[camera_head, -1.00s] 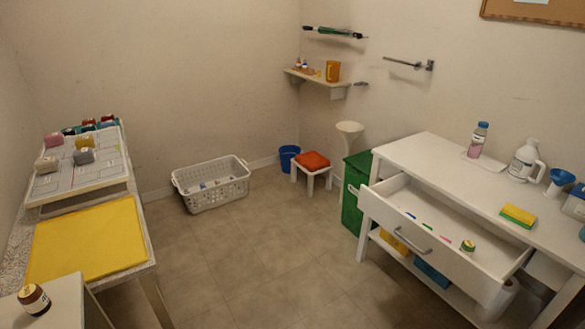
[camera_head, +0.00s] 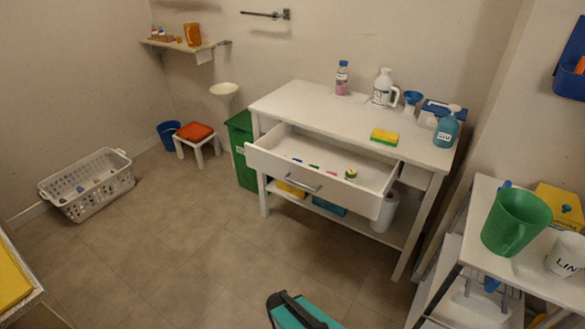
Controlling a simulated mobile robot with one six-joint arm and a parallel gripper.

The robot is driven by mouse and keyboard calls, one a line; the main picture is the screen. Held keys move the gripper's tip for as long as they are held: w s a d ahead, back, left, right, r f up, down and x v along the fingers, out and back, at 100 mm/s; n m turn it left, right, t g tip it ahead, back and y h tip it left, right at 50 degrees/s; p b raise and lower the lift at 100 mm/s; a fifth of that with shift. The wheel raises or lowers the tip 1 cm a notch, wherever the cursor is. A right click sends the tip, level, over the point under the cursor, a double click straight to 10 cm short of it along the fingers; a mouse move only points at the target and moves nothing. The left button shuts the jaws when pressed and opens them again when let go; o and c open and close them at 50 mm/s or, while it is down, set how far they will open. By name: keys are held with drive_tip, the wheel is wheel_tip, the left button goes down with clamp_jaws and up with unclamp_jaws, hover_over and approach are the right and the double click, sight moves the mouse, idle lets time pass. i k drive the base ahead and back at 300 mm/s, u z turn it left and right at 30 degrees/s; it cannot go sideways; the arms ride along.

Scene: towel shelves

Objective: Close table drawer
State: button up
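The white table (camera_head: 290,97) stands against the back wall, right of centre. Its drawer (camera_head: 262,164) is pulled out toward me, with a grey bar handle (camera_head: 303,182) on the front panel. Several small coloured items and a small round green-and-yellow thing (camera_head: 350,174) lie inside the drawer. My gripper is not in view.
A teal object with a dark handle (camera_head: 290,308) is at the bottom edge, in front of the table. A cart (camera_head: 540,268) with a green pitcher (camera_head: 515,222) stands at right. A green bin (camera_head: 240,150) stands left of the table. The floor (camera_head: 185,235) before the drawer is largely clear.

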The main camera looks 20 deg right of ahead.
sight(377, 172)
drive_tip(key=z, duration=0.05)
drive_tip(key=k, duration=1.35)
drive_tip(key=u, duration=0.3)
drive_tip(key=i, duration=1.1)
drive_tip(key=u, duration=0.7)
drive_tip(key=i, duration=0.8)
drive_tip(key=u, duration=0.15)
